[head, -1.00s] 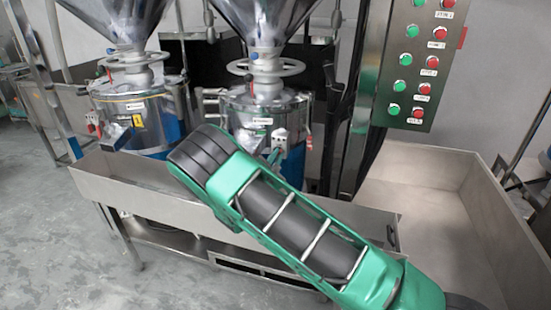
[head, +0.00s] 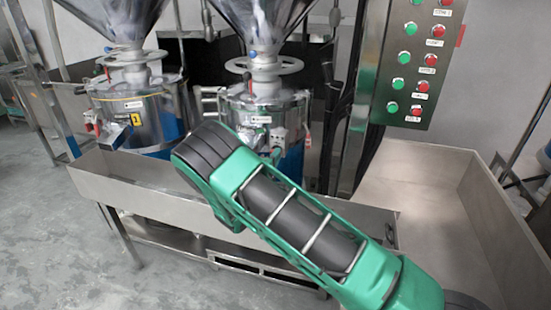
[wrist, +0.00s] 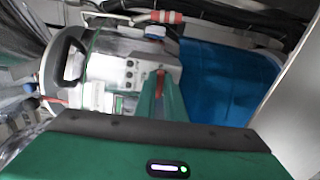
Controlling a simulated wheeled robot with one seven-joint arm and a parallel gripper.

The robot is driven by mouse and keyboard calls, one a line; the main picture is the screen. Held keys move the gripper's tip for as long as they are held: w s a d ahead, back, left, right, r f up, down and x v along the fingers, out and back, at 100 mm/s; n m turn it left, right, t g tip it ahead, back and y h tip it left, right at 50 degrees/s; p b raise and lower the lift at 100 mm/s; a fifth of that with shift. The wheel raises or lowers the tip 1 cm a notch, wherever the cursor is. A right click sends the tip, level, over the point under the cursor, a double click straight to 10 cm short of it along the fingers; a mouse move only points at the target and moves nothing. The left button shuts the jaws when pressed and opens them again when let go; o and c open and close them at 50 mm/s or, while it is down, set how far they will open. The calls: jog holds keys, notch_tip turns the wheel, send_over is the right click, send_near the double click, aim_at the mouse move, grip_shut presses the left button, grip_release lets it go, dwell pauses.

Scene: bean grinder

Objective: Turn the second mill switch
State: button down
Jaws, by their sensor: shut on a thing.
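The second mill (head: 240,112) is the right one of two steel mills behind the trough. Its pale switch box (head: 281,137) sits on the front right side, just above my arm. In the wrist view the switch box (wrist: 122,72) lies left of my fingers. My gripper (wrist: 160,88) has its green fingers close together, with a small red-orange piece between the tips, which looks like the switch handle (wrist: 160,76). The fingers hide most of this piece. In the head view only a small green part of my gripper (head: 276,155) shows beside the box.
A steel trough (head: 130,185) runs in front of the mills. The first mill (head: 125,105) stands at left. A wide steel bin (head: 430,180) stands at right. A blue surface (wrist: 230,80) lies right of my fingers.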

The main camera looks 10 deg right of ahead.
jog(key=shift+s+f+m, duration=0.15)
jog(key=shift+f+m, duration=0.15)
dwell(0.4)
jog(key=c, duration=1.8)
grip_release()
jog(key=shift+c, duration=0.2)
jog(key=shift+r, duration=0.1)
jog(key=v, duration=1)
jog(key=shift+s+a, duration=0.15)
jog(key=shift+s, duration=0.05)
